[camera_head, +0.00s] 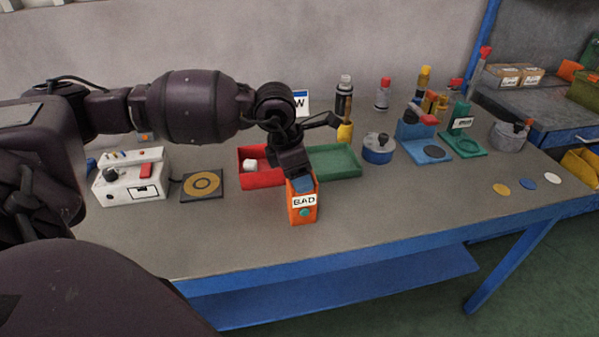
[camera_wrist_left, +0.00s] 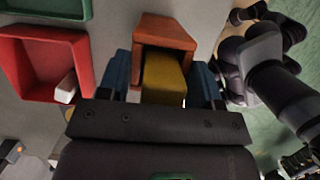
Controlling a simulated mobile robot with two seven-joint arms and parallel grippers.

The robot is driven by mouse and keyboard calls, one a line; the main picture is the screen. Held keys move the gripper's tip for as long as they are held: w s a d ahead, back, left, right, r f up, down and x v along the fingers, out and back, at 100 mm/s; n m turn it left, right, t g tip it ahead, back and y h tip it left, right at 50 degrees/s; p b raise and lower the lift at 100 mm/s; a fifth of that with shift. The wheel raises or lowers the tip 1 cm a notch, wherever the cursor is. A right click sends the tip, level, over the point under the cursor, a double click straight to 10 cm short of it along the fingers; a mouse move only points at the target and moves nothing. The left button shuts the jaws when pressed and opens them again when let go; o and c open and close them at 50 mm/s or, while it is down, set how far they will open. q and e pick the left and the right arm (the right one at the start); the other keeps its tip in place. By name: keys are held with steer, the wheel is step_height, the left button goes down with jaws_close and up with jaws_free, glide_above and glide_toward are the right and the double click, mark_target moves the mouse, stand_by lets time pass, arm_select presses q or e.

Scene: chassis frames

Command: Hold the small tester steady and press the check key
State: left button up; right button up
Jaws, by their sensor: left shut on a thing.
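The small tester (camera_head: 293,216) is an orange box near the front of the bench, with a white plate reading "BAD" and a round teal key (camera_head: 304,212) below it. It looks upright, seemingly on the bench top. My left gripper (camera_head: 301,184) comes down on it from above and is shut on its upper part. In the left wrist view the orange housing (camera_wrist_left: 165,34) and a yellow block (camera_wrist_left: 163,78) lie between the blue fingers. The key is hidden there. Dark links of mine show at the right of that view, but no right gripper is clearly seen.
A red tray (camera_head: 252,182) with a white block (camera_head: 249,165) and a green tray (camera_head: 345,174) stand behind the tester.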

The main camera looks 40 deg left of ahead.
steer(key=shift+d, duration=0.2)
jaws_close()
steer(key=shift+a, duration=0.2)
stand_by(0.4)
steer(key=shift+d, duration=0.15)
stand_by(0.4)
